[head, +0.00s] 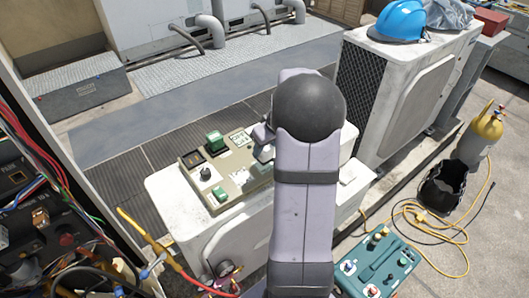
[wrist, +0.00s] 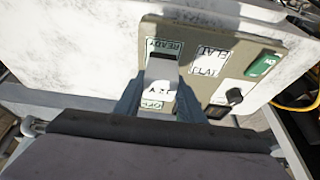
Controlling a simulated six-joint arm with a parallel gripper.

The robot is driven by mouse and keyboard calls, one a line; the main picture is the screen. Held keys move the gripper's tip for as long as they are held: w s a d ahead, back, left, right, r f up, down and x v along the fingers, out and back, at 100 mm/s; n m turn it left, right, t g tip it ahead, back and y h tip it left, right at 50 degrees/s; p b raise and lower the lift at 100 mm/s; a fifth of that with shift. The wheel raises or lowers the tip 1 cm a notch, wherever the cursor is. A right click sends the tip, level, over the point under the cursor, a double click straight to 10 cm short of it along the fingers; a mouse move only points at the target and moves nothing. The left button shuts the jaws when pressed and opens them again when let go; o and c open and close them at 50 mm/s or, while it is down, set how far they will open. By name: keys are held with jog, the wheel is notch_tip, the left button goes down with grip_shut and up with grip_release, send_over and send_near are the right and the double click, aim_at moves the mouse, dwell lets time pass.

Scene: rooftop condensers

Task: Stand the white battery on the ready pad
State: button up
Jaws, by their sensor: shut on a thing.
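In the wrist view my gripper (wrist: 160,108) is shut on the white battery (wrist: 161,72), a small pale block with a dark band, held between the two grey fingers. The pad marked READY (wrist: 165,46) shows just beyond the battery, on the tan board (wrist: 218,38). Whether the battery touches the pad or is upright cannot be told. In the head view my gripper (head: 262,137) is mostly hidden behind my arm, at the right part of the board (head: 232,183), and the battery cannot be made out.
The board also carries FLAT labels (wrist: 208,62), a black knob (wrist: 235,96) and green blocks (head: 215,140). It lies on a white condenser (head: 165,188). A teal case (head: 378,270), a yellow cylinder (head: 487,122) and loose hoses are on the right; wiring (head: 50,190) is on the left.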

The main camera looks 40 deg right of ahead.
jog(key=shift+f, duration=1.1)
jog(key=shift+f, duration=0.15)
jog(key=o, duration=1.3)
jog(key=shift+r, duration=0.45)
jog(key=b+v, duration=0.1)
jog(key=v, duration=1)
jog(key=shift+s+r, duration=0.15)
jog(key=shift+r, duration=0.05)
